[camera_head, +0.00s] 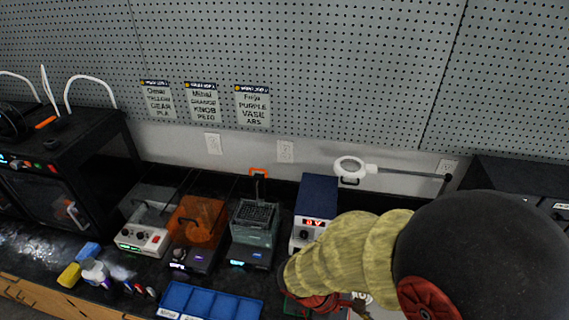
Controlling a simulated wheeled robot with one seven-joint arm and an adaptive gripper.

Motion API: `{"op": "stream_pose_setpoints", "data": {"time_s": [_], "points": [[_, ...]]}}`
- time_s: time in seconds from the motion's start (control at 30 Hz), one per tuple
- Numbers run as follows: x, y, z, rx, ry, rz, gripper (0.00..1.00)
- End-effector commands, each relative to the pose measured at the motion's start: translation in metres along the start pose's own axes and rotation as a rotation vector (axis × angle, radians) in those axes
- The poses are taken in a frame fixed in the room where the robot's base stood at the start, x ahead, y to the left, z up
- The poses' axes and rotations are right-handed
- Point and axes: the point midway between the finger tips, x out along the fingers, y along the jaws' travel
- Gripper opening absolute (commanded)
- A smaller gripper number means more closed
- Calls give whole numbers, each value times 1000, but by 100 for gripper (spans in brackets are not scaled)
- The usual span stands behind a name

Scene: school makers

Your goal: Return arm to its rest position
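My arm shows in the lower right of the head view, with a pale yellow padded sleeve and a large black joint with a red cap. It reaches over the bench (215,275). Below the sleeve, at the bottom edge, a red and black part of my arm's far end shows. My gripper's fingertips cannot be made out; they are hidden behind the arm or cut off by the frame. Whether it is open or holds anything cannot be told.
A blue-topped power unit (316,205) stands just left of my arm. A blue divided tray (210,302) lies at the front edge. An orange-lidded device (197,220), a grey-green device (254,228) and a black printer (55,160) stand leftward. A magnifier lamp (350,167) is behind.

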Motion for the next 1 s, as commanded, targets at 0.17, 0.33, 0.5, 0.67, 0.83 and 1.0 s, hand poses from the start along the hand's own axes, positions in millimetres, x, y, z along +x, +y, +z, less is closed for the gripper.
{"op": "stream_pose_setpoints", "data": {"time_s": [0.17, 0.33, 0.5, 0.67, 0.83, 1.0], "points": [[-43, -10, 2, 431, 276, -153, 42], [-89, -6, 13, 749, 520, -273, 42], [-131, 5, 42, 969, 746, -327, 42], [-155, 16, 84, 1114, 896, -290, 42], [-165, 24, 119, 1214, 975, -232, 42], [-161, 26, 126, 1248, 974, -228, 42]]}}
